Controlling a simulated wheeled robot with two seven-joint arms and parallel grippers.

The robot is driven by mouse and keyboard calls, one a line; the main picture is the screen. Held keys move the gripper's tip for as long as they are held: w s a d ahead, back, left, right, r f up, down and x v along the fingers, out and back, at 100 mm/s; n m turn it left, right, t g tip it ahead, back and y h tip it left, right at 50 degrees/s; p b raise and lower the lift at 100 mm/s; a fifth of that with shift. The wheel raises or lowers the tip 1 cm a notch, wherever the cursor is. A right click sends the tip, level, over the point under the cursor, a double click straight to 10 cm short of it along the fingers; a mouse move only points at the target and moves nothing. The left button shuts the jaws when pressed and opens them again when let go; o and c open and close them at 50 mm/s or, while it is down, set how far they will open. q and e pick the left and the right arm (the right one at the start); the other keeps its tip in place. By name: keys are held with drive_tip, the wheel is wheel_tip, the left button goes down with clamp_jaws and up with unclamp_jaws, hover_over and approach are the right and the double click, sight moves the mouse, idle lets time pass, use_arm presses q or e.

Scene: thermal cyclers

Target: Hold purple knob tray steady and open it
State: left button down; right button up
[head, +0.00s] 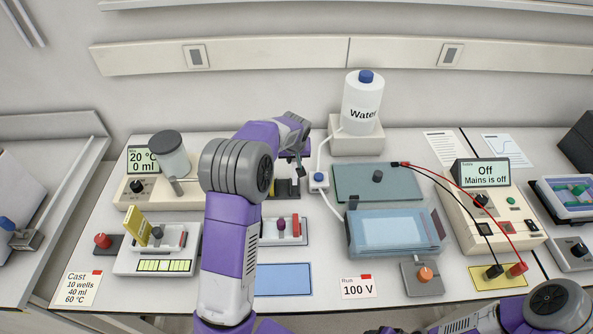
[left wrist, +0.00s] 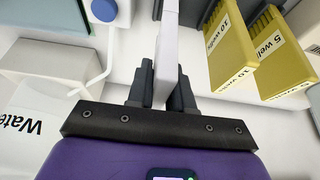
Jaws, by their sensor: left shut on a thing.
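The purple knob (head: 281,225) stands on a pale tray (head: 297,238) in the middle of the bench in the head view. My left arm crosses in front and hides the tray's left part. My left gripper (head: 300,170) is beyond the tray, towards the wall, and apart from the purple knob. In the left wrist view, the left gripper (left wrist: 160,75) is shut on a thin white piece (left wrist: 166,45). I cannot tell what this piece belongs to. My right gripper is out of view; only part of the right arm shows at the lower right.
A water bottle (head: 362,105) stands behind on a white block. Yellow combs (left wrist: 228,45) are close right of the fingers in the left wrist view.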

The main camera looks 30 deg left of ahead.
use_arm(q)
drive_tip(key=shift+w+f, duration=0.15)
drive_tip(key=shift+f, duration=2.6)
drive_tip(key=shift+f, duration=0.2)
drive_tip(key=c, duration=1)
unclamp_jaws()
drive_tip(key=shift+r, duration=0.1)
drive_tip(key=shift+r, duration=0.2)
drive_tip(key=v, duration=1.2)
